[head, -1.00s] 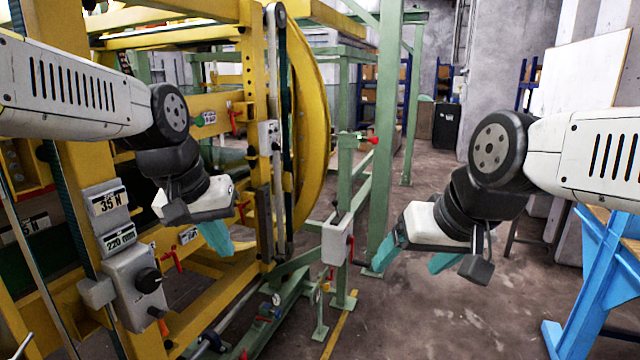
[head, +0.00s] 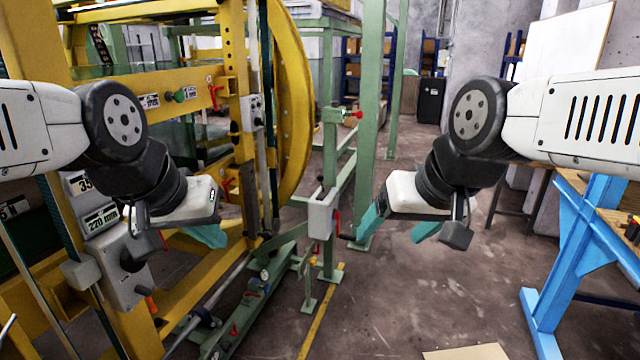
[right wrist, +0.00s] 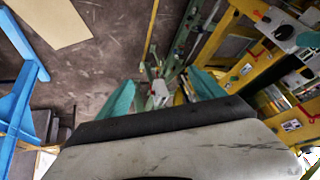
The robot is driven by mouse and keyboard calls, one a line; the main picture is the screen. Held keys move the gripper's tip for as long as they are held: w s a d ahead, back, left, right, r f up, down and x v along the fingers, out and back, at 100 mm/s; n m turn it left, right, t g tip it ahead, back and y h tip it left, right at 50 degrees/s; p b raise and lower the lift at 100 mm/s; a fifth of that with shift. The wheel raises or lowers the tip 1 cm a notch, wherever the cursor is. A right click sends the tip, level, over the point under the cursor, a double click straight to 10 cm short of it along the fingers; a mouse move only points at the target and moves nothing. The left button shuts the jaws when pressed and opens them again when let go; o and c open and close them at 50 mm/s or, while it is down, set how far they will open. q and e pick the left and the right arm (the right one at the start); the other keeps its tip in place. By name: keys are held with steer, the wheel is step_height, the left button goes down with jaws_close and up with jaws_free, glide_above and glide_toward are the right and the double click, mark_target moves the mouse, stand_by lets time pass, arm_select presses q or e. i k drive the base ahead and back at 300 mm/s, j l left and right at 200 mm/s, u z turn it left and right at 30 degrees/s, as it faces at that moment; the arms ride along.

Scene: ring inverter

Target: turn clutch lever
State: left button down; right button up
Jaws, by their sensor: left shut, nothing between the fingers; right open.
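A grey box (head: 322,217) with a small red handle (head: 337,222) sits on a green post, left of my right gripper in the head view. A lever with a red ball knob (head: 357,114) sticks out higher on the post. I cannot tell which is the clutch lever. My right gripper (head: 398,226) is open and empty, its left teal finger close beside the red handle in the picture. In the right wrist view the grey box (right wrist: 159,91) shows between the open fingers. My left gripper (head: 207,236) is shut and empty, in front of the yellow frame.
The yellow ring inverter frame (head: 238,110) and its ring (head: 293,100) stand at the left. A grey control box with a black knob (head: 126,265) is below my left arm. A blue-legged table (head: 575,255) stands at the right. The floor between is mostly clear.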

mark_target(320, 178)
steer(key=i+j+z, duration=0.15)
steer(key=i, duration=2.05)
